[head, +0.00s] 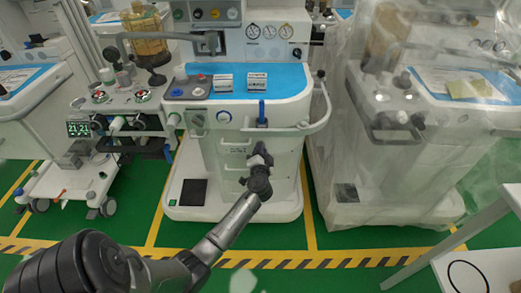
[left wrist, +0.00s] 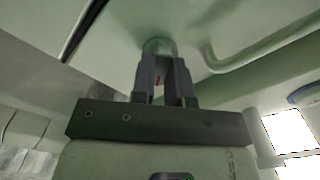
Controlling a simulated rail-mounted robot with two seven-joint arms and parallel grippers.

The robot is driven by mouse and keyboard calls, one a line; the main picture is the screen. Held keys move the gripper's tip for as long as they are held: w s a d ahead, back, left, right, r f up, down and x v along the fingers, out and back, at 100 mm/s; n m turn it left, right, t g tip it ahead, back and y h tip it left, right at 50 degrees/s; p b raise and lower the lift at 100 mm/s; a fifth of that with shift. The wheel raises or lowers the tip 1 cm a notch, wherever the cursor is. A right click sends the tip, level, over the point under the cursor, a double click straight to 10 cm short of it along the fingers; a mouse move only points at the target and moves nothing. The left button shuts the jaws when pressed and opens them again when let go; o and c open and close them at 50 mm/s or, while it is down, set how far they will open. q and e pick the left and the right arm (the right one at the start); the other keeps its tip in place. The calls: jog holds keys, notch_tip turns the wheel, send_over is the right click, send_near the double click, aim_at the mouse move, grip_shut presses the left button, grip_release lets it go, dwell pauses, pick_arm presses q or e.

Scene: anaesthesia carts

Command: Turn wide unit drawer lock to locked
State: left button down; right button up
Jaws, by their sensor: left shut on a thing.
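The wide unit (head: 285,103) is the white cart in the middle of the head view, with a blue top and stacked drawers on its front. My left gripper (head: 260,152) reaches up to the front of its drawers. In the left wrist view my left gripper (left wrist: 164,72) has its two dark fingers shut on a small round pale drawer lock (left wrist: 159,46) on a light panel. A thin red mark shows between the fingers. The fingers cover most of the lock, so I cannot tell which way it is turned. My right gripper is in neither view.
A blue upright handle (head: 262,112) and a curved white rail (head: 318,112) stand out just above my gripper. A plastic-covered cart (head: 400,150) is close on the right, and a cart with gauges (head: 125,105) is on the left. Green floor is open in front.

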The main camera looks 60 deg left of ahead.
pick_arm(q)
jog(key=shift+m+p, duration=1.6)
jog(key=shift+m, duration=2.1)
jog(key=shift+f, duration=0.1)
jog(key=c, duration=1.1)
grip_release()
jog(key=shift+d, duration=0.1)
